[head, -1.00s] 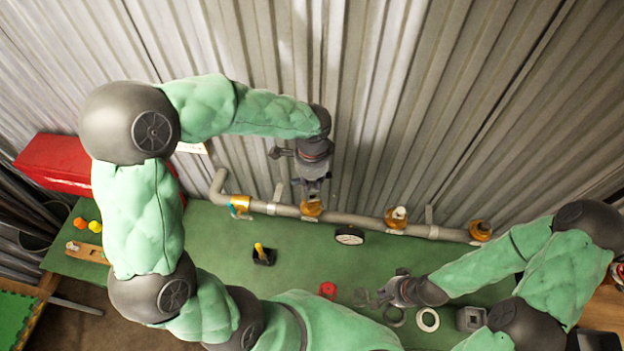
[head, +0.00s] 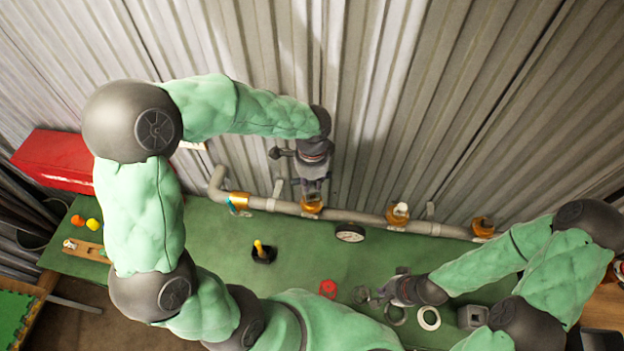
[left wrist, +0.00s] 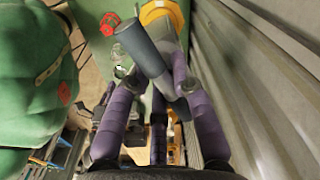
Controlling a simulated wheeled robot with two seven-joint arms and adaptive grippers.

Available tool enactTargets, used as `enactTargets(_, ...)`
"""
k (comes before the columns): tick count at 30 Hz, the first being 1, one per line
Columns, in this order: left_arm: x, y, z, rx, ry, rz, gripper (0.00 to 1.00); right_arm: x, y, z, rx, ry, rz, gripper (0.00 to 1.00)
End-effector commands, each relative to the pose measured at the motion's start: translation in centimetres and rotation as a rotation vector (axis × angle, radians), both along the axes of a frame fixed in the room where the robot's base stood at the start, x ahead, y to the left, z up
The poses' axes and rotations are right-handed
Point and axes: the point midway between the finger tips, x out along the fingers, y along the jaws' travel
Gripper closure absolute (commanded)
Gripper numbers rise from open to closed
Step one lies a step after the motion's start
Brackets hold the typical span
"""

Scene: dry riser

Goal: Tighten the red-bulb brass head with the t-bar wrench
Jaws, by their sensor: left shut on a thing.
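My left gripper (head: 312,192) points down over a brass fitting (head: 311,206) on the grey pipe by the wall. In the left wrist view its purple fingers (left wrist: 166,85) are shut on a dark grey bar, which looks like the t-bar wrench (left wrist: 140,45). The bar lies slanted across the fingers, with a yellow-brass fitting (left wrist: 160,10) just beyond it. The wrench's lower end is hidden, so I cannot tell how it sits on the fitting. No red bulb shows clearly on any fitting. My right gripper (head: 376,294) is low over the green table; its fingers are too small to judge.
The grey pipe (head: 355,215) carries more brass fittings, one in the middle (head: 397,215) and one at right (head: 482,227). A gauge (head: 350,233), black holder (head: 263,254), red ring (head: 327,288), white ring (head: 428,318) and grey block (head: 472,316) lie on the table. A corrugated wall stands close behind.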

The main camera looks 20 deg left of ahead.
Motion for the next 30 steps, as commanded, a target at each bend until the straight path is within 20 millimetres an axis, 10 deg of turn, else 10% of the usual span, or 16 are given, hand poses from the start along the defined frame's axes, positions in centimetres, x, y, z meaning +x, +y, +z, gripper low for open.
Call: enactTargets(30, 0.0, 0.0, -2.2, 0.000, -0.001, 0.000, 1.00, 0.0, 0.0, -1.7, 0.000, 0.000, 0.000, 1.00)
